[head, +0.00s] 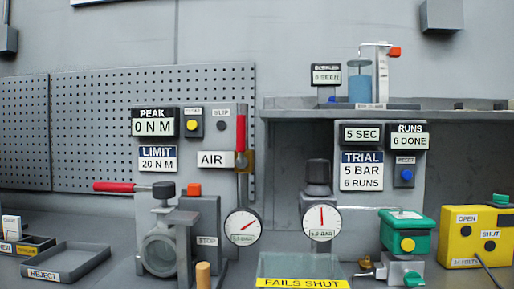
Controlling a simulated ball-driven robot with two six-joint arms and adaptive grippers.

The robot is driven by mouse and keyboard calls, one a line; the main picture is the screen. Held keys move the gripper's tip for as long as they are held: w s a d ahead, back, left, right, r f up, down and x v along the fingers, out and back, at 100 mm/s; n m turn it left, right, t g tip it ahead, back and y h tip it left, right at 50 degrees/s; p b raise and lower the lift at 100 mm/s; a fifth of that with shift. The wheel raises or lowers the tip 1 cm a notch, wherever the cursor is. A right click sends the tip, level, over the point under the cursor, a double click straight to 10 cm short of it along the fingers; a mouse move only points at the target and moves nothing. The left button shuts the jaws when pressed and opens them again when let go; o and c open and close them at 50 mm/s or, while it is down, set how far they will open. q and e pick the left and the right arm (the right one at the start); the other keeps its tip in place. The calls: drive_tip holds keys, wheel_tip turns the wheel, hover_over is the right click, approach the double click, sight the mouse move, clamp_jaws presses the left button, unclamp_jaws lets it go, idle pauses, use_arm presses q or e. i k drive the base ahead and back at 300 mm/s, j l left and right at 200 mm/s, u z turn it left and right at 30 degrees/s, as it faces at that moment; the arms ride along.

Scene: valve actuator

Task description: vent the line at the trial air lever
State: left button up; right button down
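A lever with a red handle (241,128) stands upright beside a white AIR sign (214,159), with a yellow-brown bracket (247,163) at its lower part. Below it is a round gauge (243,226) with a red needle slanting up to the right. A second gauge (321,223) has its needle pointing almost straight up; its small print is hard to read. A TRIAL sign (361,170) reads 5 BAR, 6 RUNS. Displays above it read 5 SEC (361,134) and 6 DONE (408,137). Neither of my grippers shows.
A red-handled tool (115,187) sticks out left of a grey clamp fixture (160,248). A green actuator (405,233) and yellow control box (478,236) stand at right. A FAILS SHUT tray (303,265) is at front; a REJECT tray (66,262) is at left. A shelf holds a water jar (360,85).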

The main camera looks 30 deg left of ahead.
sight(242, 162)
drive_tip(key=u, duration=0.9)
